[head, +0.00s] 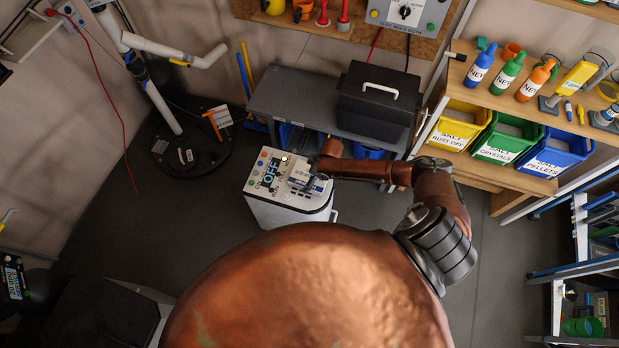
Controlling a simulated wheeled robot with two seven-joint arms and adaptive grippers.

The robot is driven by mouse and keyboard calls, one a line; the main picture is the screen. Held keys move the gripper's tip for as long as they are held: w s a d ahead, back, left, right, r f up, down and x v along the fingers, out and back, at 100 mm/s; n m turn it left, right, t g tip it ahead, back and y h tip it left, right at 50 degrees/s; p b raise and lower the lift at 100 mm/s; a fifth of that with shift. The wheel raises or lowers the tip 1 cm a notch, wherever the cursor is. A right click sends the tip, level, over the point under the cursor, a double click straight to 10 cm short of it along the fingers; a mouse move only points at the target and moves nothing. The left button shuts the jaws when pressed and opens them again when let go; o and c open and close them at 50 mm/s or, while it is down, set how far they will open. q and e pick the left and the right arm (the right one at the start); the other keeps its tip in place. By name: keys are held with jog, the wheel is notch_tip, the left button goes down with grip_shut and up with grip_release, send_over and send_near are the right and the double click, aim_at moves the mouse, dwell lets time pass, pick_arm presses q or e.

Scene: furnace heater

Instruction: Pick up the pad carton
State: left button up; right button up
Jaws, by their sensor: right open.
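A small white carton with dark lettering and a blue band, which looks like the pad carton (319,185), sits on top of the white control unit (264,206). My right arm reaches in from the right, over the unit. My right gripper (302,181) is open at the carton, with its fingers close to the carton's left part. The fingers partly cover the carton, and I cannot tell whether they touch it. My left gripper does not show.
A grey bench (283,97) with a black toolbox (378,100) stands just behind the unit. Shelves with bottles and a yellow salt bin (459,123) are at the right. A round black base (192,150) with pipes stands at the left. Open floor lies left of the unit.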

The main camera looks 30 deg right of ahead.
jog(key=shift+c, duration=0.4)
jog(key=c, duration=1.2)
